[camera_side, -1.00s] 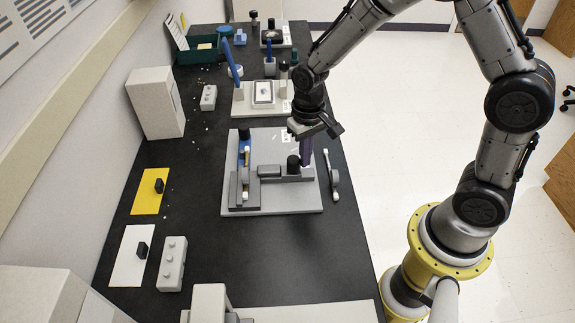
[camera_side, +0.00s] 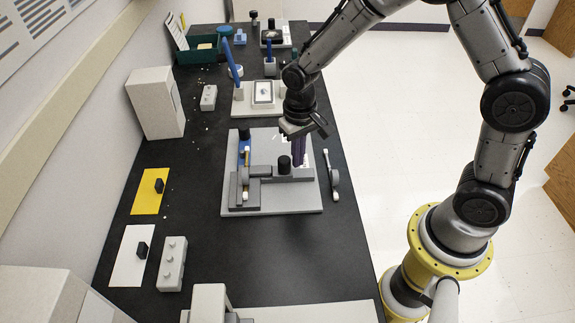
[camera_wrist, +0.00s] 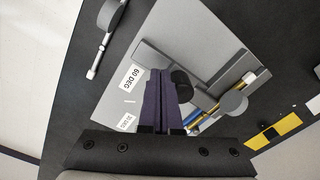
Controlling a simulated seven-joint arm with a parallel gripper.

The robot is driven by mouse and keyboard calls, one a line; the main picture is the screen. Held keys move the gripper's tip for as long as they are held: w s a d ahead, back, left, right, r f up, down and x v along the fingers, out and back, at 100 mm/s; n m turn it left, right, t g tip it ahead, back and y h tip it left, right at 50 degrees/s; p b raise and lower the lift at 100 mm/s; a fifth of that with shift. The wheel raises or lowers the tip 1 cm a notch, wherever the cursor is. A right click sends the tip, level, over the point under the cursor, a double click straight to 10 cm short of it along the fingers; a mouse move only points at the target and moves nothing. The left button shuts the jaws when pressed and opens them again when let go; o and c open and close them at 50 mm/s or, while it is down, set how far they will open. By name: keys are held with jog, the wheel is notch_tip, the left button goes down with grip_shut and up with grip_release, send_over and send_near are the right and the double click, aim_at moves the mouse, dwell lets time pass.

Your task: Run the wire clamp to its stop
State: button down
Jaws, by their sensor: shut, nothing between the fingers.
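The wire clamp appears to be the grey slider with a black upright knob (camera_side: 284,163) on the fixture's grey base plate (camera_side: 300,203). Its rounded grey end lies close to the upright strip with a blue part (camera_side: 244,138) and a brass-coloured rod (camera_side: 246,172); I cannot tell if they touch. My gripper (camera_side: 298,163) has its purple fingers pointing down, shut and empty, just right of the knob. In the wrist view the closed fingers (camera_wrist: 160,75) lie against or very near the knob (camera_wrist: 182,85); the contact is not clear.
Angle labels (camera_wrist: 131,77) show on the plate. Behind is another fixture with a tray (camera_side: 263,94) and a blue post (camera_side: 239,75). Yellow (camera_side: 146,203) and white (camera_side: 126,270) cards lie left. The bench between is clear.

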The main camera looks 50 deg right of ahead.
jog(key=shift+s+d, duration=0.45)
notch_tip(320, 180, up, 7)
dwell(0.7)
jog(key=s+d+r+t, duration=0.2)
jog(key=s+r+t, duration=0.3)
jog(key=r, duration=0.8)
jog(key=s+d+n, duration=0.1)
jog(key=s+n, duration=0.2)
jog(key=s, duration=1.1)
jog(key=shift+s+d+t, duration=0.25)
jog(key=shift+s+t, duration=0.05)
jog(key=shift+s, duration=0.05)
